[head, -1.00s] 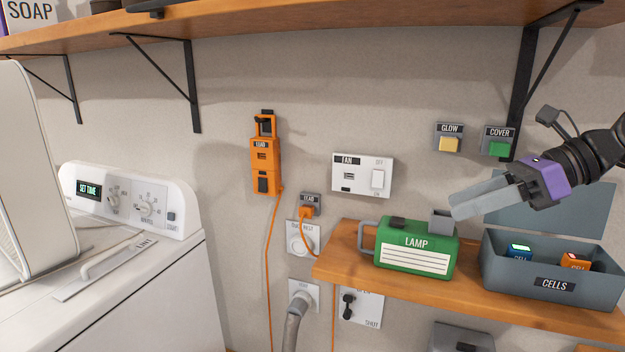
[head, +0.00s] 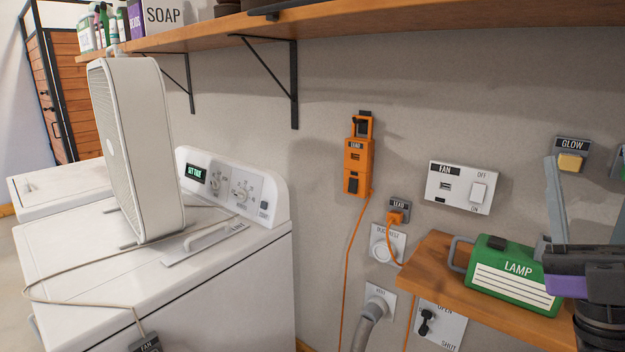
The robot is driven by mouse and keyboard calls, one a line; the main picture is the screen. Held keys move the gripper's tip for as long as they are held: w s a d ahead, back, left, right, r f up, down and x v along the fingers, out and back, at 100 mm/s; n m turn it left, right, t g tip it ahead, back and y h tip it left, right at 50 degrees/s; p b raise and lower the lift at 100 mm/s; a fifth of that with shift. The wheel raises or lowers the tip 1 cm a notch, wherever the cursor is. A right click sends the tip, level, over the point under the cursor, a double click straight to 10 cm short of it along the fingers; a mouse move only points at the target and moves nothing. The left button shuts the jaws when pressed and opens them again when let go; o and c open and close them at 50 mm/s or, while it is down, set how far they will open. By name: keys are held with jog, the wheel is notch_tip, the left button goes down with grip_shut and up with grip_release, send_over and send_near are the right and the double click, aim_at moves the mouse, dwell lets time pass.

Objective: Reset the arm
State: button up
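My gripper (head: 588,200) is at the right edge of the head view, pointing up. One grey finger stands upright in front of the wall, and part of a second shows at the picture's edge, with wall visible between them. It looks open, with nothing seen between the fingers. Its dark and purple body covers the right end of the green lamp box (head: 505,282). The rest of my arm runs out of the picture at the lower right.
The lamp box stands on a wooden shelf (head: 440,265). The wall holds a glow button (head: 570,162), a fan switch panel (head: 460,187) and an orange lead unit (head: 357,165). An upper shelf (head: 330,22) runs above.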

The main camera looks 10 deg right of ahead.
jog(key=s+a+f+m+g+h, duration=0.25)
jog(key=f+m+g+h, duration=0.25)
jog(key=f+m+h, duration=0.55)
jog(key=s+a+f+m+g+h, duration=0.25)
jog(key=f+m+g+h, duration=0.4)
jog(key=f+m, duration=0.65)
jog(key=s+a+f+n+g+y, duration=0.2)
jog(key=s+a+f+n+y, duration=0.1)
jog(key=s+f, duration=0.5)
jog(key=s+a+f+n+g+y, duration=0.2)
jog(key=s+a+f+y, duration=0.3)
jog(key=s+a+f, duration=0.3)
jog(key=shift+s+a+f+n+y, duration=0.2)
jog(key=shift+s+f+n+y, duration=0.2)
jog(key=shift+s, duration=0.8)
jog(key=shift+r, duration=0.1)
jog(key=shift+c, duration=0.4)
